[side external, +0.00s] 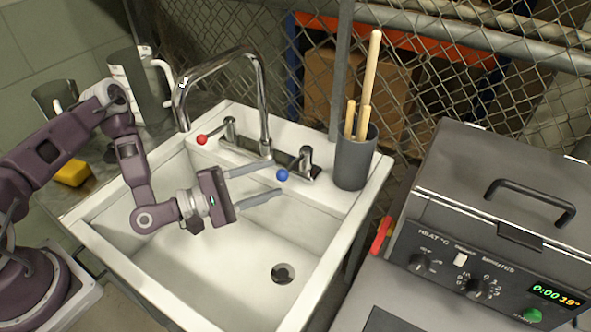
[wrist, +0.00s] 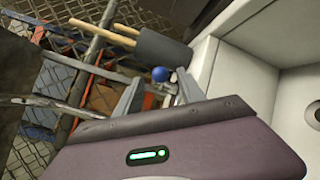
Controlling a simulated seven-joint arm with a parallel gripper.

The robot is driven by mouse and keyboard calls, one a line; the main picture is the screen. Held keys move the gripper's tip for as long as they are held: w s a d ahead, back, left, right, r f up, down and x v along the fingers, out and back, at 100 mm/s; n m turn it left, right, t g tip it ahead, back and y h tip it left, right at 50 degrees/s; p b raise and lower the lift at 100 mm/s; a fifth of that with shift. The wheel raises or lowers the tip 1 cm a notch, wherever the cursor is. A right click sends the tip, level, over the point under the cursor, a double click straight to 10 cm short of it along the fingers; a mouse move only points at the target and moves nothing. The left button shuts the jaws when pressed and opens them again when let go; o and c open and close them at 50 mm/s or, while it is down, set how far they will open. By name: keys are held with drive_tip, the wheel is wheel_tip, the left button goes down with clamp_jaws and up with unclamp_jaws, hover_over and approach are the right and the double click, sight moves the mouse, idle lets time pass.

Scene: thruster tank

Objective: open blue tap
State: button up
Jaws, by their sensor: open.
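The blue tap knob (side external: 282,175) is a small blue ball on the lever of the right-hand metal tap (side external: 305,158) at the sink's back ledge. My gripper (side external: 276,178) is open over the basin, its two fingers pointing right toward the blue knob. In the side view the knob shows close to the tip of the upper finger; I cannot tell whether they touch. In the wrist view the blue knob (wrist: 160,74) shows between the two open fingers (wrist: 156,96), a little beyond their tips. Nothing is held.
A red knob (side external: 202,140) sits on the left tap, with a curved metal spout (side external: 262,90) between the taps. A grey cup (side external: 354,160) with wooden sticks stands right of the blue tap. A grey heater box (side external: 500,200) is at right. The basin (side external: 230,245) is empty.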

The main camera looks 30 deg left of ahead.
sight(285, 175)
drive_tip(key=x, duration=0.7)
clamp_jaws()
idle(1.2)
